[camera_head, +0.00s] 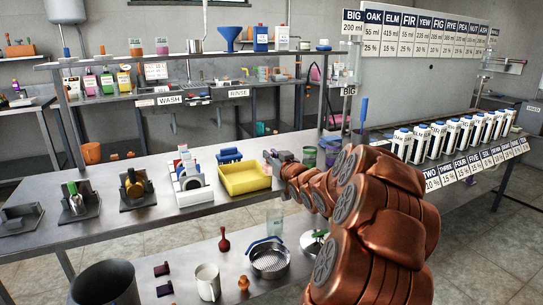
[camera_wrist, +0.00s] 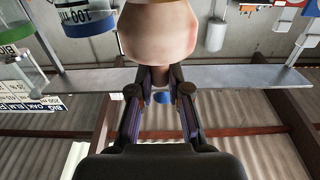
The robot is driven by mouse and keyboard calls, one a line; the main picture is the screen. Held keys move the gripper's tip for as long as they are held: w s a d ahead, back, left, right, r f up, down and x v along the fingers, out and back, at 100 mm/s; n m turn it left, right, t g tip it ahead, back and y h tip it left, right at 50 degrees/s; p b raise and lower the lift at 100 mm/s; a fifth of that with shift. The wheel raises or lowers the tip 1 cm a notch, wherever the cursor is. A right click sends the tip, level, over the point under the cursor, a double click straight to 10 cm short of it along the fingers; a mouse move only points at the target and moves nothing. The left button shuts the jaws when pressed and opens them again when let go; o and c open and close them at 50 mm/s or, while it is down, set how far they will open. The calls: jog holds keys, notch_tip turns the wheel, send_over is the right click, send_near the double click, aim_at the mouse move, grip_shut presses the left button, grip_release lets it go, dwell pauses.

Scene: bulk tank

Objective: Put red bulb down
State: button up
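My gripper (camera_wrist: 159,86) has its two fingertips close around the narrow neck of a pale pinkish, rounded bulb-shaped thing (camera_wrist: 158,32) in the wrist view. The body swells out beyond the fingertips and runs off the top edge. It looks pale rather than red there. In the head view my gripper (camera_head: 276,158) is a small grey shape above the bench by the yellow tray, and what it holds is not clear. A dark red bulb (camera_head: 224,246) with a thin stem stands upright on the lower shelf, apart from my gripper.
The yellow tray (camera_head: 246,190) and a blue item (camera_head: 229,156) stand on the bench. The lower shelf holds a steel strainer (camera_head: 269,272), a white beaker (camera_head: 207,281), an orange pawn-shaped piece (camera_head: 243,283) and a clear glass (camera_head: 274,222).

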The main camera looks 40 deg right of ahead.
jog(key=o, duration=0.5)
jog(key=shift+r, duration=0.5)
jog(key=shift+s+r+p, duration=0.15)
jog(key=shift+r+p, duration=0.1)
jog(key=shift+p, duration=0.1)
jog(key=v, duration=1.1)
jog(key=shift+s+a+f, duration=0.15)
jog(key=shift+s, duration=0.15)
